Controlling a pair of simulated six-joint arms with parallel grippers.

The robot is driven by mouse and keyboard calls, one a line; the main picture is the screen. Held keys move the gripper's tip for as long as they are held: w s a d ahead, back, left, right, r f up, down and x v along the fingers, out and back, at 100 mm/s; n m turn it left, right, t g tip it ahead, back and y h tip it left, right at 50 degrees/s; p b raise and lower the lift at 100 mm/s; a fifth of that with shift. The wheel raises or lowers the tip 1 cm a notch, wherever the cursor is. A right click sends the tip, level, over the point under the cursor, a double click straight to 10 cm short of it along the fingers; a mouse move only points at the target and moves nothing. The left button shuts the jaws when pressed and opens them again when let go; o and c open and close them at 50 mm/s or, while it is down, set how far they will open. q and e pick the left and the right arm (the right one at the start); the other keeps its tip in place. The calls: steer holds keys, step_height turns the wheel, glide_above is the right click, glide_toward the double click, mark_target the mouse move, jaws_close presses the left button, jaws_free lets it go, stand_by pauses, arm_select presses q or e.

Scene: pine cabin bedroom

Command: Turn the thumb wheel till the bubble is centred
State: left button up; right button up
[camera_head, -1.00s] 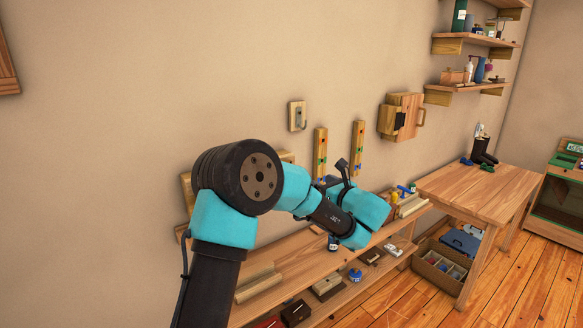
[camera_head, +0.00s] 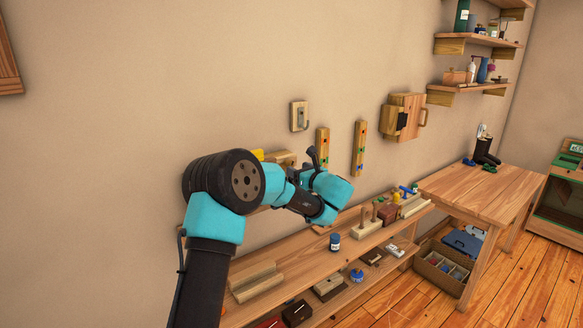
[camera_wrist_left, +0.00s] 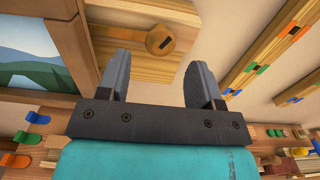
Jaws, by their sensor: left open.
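My left gripper (camera_wrist_left: 158,68) is open in the left wrist view, with nothing between its two grey fingers. A round wooden knob with a dark slot (camera_wrist_left: 162,40) shows beyond the fingertips, on a pale wooden board (camera_wrist_left: 130,68). I see no contact with it. I cannot make out a bubble. My right gripper is not in view.
Two upright wooden strips (camera_head: 359,148) and a hook plate (camera_head: 299,116) are on the wall. A wooden table (camera_head: 485,190) stands at right.

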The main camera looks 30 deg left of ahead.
mark_target(291, 165)
arm_select(q)
steer(key=shift+x, duration=2.3)
steer(key=c, duration=0.9)
steer(key=shift+o, duration=0.2)
steer(key=shift+n, duration=2)
